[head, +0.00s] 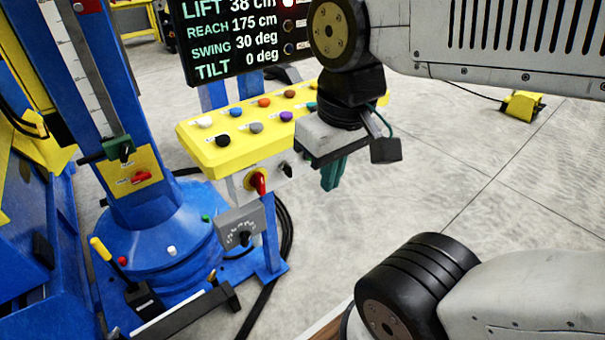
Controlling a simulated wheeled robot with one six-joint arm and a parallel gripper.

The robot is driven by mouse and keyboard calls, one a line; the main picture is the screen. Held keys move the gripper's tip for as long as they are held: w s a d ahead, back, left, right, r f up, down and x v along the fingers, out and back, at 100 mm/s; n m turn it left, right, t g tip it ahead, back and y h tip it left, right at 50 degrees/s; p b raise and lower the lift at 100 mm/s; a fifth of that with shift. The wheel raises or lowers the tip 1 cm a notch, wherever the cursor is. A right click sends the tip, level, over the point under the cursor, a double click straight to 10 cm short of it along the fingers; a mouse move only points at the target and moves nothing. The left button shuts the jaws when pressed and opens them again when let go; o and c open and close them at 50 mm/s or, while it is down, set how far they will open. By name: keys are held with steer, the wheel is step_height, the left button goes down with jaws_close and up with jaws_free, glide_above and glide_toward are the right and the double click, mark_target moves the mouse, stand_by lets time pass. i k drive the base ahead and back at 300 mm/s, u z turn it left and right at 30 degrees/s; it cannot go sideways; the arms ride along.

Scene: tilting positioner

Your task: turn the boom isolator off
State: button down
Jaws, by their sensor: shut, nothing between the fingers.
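A red handle (141,177) sits on a yellow plate on the blue column at the left, turned roughly crosswise. A red rotary switch (259,184) on a yellow round base is on the front below the yellow button panel, its handle roughly upright. The labels are too small to read, so I cannot tell which is the boom isolator. My gripper (332,173) hangs at the right end of the panel, its green fingers shut, empty and pointing down. It is to the right of both red handles and appears apart from them.
The yellow panel (215,150) carries several coloured knobs. A black display (237,45) above reads lift, reach, swing and tilt. A grey dial box (240,228) and a yellow-tipped lever (103,252) stand low at the left. Black cable lies on the floor. Floor at right is mostly clear.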

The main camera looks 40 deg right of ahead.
mark_target(257, 180)
steer(key=u, duration=1.35)
steer(key=k, duration=0.6)
steer(key=z, duration=1.3)
